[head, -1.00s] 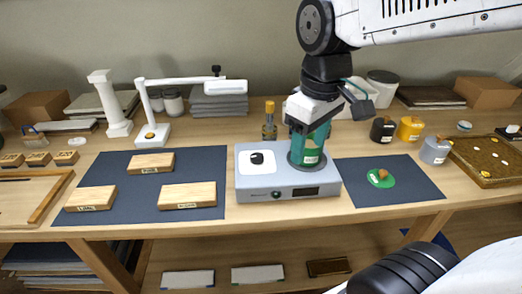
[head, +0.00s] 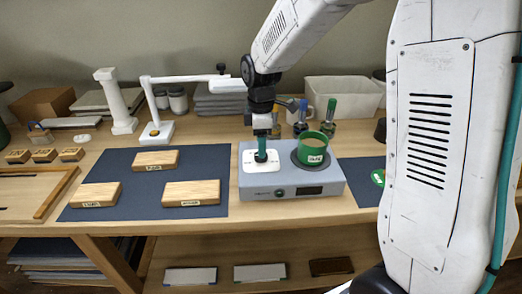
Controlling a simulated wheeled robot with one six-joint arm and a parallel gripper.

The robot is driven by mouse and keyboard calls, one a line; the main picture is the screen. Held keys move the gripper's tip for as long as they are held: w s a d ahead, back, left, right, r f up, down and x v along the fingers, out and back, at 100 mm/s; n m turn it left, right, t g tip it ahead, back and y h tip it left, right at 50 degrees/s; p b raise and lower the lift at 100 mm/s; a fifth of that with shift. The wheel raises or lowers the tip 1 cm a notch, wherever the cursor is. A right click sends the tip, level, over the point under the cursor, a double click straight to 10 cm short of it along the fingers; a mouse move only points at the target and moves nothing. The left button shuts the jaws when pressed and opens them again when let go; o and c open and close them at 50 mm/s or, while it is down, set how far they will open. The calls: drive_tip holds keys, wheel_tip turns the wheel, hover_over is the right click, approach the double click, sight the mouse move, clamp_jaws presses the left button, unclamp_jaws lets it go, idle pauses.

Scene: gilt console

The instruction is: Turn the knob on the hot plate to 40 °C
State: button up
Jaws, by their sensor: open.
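The hot plate (head: 300,182) is a pale grey-blue box on the bench, with a dark display (head: 309,190) and a small green spot on its front. A green labelled cup (head: 313,155) with brown contents stands on its round dark plate. A white panel (head: 273,167) is on the top left of the hot plate. My gripper (head: 262,156) points straight down over this panel, its teal fingers around where the black knob stands. The knob is mostly hidden, and I cannot tell whether the fingers touch it. The display reading and knob angle are not legible.
Wooden blocks (head: 193,192) lie on a dark mat (head: 130,205) to the left. A white lamp-like stand (head: 157,132) and a white column (head: 118,105) are behind. Bottles with coloured tops (head: 329,118) stand behind the cup near a white bin (head: 343,97). My arm covers the right side.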

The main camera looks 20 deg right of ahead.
drive_tip(key=shift+f, duration=1.65)
drive_tip(key=c, duration=1)
